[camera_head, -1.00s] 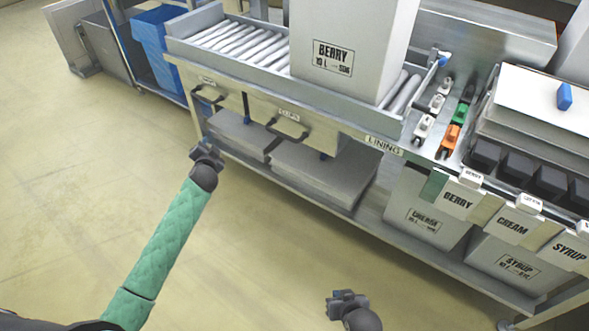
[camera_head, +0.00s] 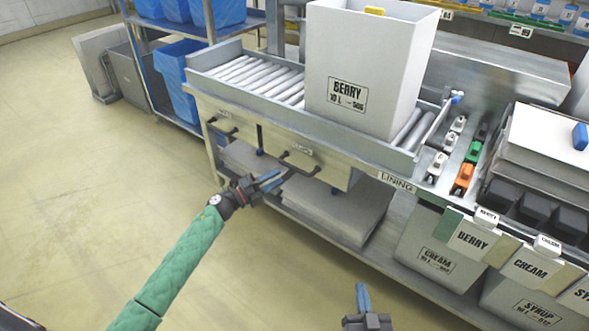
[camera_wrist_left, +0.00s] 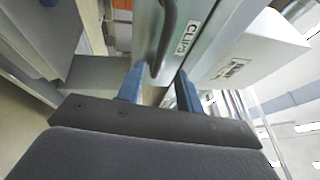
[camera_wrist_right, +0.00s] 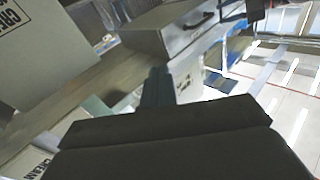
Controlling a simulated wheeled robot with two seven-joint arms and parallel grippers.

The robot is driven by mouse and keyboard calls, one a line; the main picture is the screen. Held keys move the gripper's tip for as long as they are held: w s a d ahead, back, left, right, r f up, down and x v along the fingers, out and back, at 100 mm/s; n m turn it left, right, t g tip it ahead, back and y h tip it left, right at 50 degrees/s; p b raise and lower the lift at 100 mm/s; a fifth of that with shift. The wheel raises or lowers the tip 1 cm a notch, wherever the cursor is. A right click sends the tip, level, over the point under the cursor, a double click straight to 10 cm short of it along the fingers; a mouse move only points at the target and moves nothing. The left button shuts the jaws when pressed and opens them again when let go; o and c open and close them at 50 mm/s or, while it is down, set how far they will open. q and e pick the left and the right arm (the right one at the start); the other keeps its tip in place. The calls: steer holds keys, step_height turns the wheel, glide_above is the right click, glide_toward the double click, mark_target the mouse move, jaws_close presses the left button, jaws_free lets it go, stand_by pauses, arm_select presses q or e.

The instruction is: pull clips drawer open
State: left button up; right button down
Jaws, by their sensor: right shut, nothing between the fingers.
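The clips drawer (camera_head: 325,170) is under the roller table, its front carrying a dark bar handle (camera_head: 298,165). My left gripper (camera_head: 276,178) is at the handle's near side, fingers pointing at the drawer. In the left wrist view its blue fingers (camera_wrist_left: 158,88) are apart, with the lower end of the handle in line with the gap; I cannot tell whether they touch it. My right gripper (camera_head: 362,298) is low in front of the bench, fingers together and empty.
A second drawer (camera_head: 232,128) with a handle is left of the clips drawer. A white BERRY box (camera_head: 360,75) stands on the rollers (camera_head: 255,75). Labelled bins (camera_head: 430,245) hang at the right, and flat stacks lie on the lower shelf. The floor (camera_head: 90,200) at left is clear.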

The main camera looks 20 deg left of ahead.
mark_target(294, 168)
arm_select(q)
steer(key=shift+x, duration=3.85)
steer(key=shift+c, duration=0.3)
jaws_close()
